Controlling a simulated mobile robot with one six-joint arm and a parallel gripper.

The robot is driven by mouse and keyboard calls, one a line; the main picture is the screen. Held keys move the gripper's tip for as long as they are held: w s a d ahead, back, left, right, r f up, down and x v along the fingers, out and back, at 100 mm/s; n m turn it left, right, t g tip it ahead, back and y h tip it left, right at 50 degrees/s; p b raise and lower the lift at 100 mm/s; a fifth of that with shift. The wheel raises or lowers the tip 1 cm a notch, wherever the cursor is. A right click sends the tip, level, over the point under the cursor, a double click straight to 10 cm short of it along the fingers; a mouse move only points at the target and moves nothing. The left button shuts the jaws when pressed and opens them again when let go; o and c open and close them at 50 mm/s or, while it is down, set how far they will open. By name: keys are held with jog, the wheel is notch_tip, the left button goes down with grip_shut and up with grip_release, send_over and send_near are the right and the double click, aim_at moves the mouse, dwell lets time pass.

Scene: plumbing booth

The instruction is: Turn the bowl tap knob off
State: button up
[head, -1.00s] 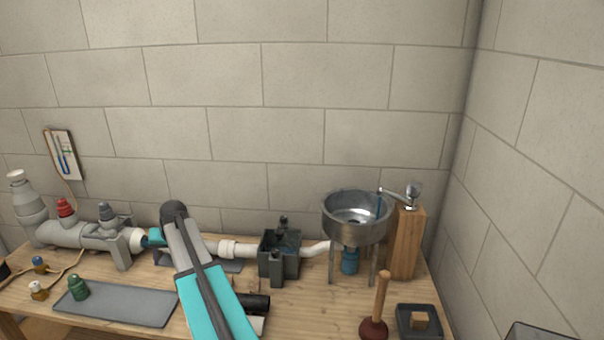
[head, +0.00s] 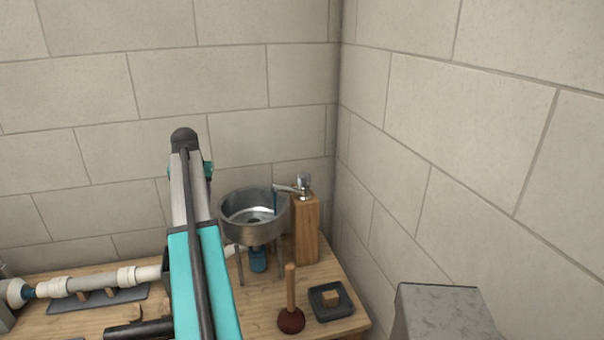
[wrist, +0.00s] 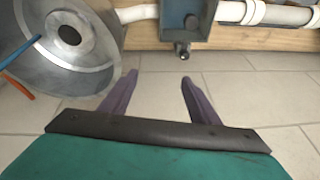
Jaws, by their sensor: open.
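The bowl tap has a silvery knob (head: 304,181) on top of a wooden post (head: 306,230). Its spout reaches left over a metal bowl (head: 238,222) on thin legs. A thin blue stream (head: 275,202) hangs from the spout into the bowl. In the wrist view the bowl (wrist: 98,78) fills the upper left, with the blue stream (wrist: 20,52) and an orange strip at the left edge. My gripper (wrist: 158,82) is open and empty, its two purple fingers apart beside the bowl. The knob is not in the wrist view. In the head view my arm hides the gripper.
A plunger (head: 291,305) and a dark tray (head: 331,303) with a wooden block stand at the bench's front right. A grey box (head: 440,312) is at lower right. White pipes (head: 95,283) run along the bench at left. Walls meet just behind the post.

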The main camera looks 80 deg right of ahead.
jog(key=s+d+r+m, duration=0.1)
jog(key=s+d+r, duration=0.15)
jog(key=s, duration=0.25)
jog(key=s+d+r+m+g+p, duration=0.1)
jog(key=s+d+r, duration=0.15)
jog(key=s, duration=0.35)
jog(key=s+d+r+m, duration=0.1)
jog(key=s+r, duration=0.2)
jog(key=s, duration=0.2)
jog(key=m+g+p, duration=0.1)
jog(key=m+g, duration=0.1)
send_near(303, 174)
jog(key=a+v, duration=0.1)
jog(key=v, duration=0.2)
jog(key=shift+h, duration=0.3)
jog(key=shift+f, duration=0.1)
jog(key=shift+p+x, duration=2.7)
jog(key=shift+x, duration=4.1)
jog(key=shift+s, duration=0.15)
